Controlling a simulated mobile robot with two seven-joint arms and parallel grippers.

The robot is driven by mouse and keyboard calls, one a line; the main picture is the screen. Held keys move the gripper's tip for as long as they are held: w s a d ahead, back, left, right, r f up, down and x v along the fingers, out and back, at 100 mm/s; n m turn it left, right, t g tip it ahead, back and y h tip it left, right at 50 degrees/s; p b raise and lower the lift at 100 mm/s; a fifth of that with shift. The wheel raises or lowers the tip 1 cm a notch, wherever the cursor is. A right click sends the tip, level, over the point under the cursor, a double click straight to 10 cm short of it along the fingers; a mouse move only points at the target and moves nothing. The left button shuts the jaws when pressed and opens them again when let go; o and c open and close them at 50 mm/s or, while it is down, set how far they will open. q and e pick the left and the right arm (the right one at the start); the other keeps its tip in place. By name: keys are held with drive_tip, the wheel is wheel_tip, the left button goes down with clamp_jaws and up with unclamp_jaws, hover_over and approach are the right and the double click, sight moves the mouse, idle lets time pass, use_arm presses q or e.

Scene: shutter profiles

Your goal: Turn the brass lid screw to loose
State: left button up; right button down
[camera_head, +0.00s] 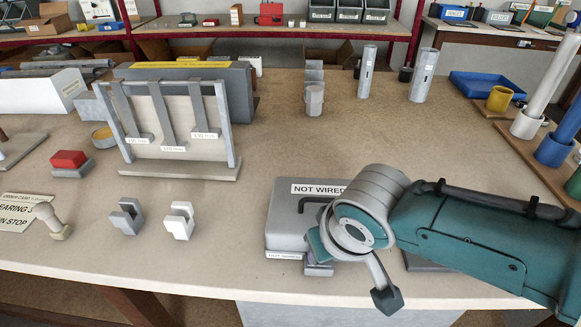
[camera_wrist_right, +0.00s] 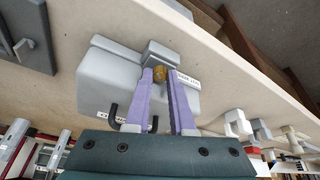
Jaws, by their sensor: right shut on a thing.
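The grey box (camera_head: 283,222) labelled "NOT WIRED" stands near the front edge of the table; it also shows in the right wrist view (camera_wrist_right: 110,85). The brass lid screw (camera_wrist_right: 160,73) shows in the right wrist view at a raised grey block on the edge of the box. My right gripper (camera_wrist_right: 160,80) has its two purple fingers closed around the screw, one on each side. In the head view my right gripper (camera_head: 319,266) is mostly hidden under my own wrist at the box's front, and the screw is hidden there. My left gripper is in neither view.
A grey hook block (camera_head: 127,217) and a white one (camera_head: 180,221) stand left of the box. Upright tubes (camera_head: 422,75) stand behind. The table between rack and box is clear.

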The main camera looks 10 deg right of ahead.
drive_tip(key=c, duration=0.8)
unclamp_jaws()
drive_tip(key=shift+o, duration=0.2)
drive_tip(key=shift+m, duration=0.3)
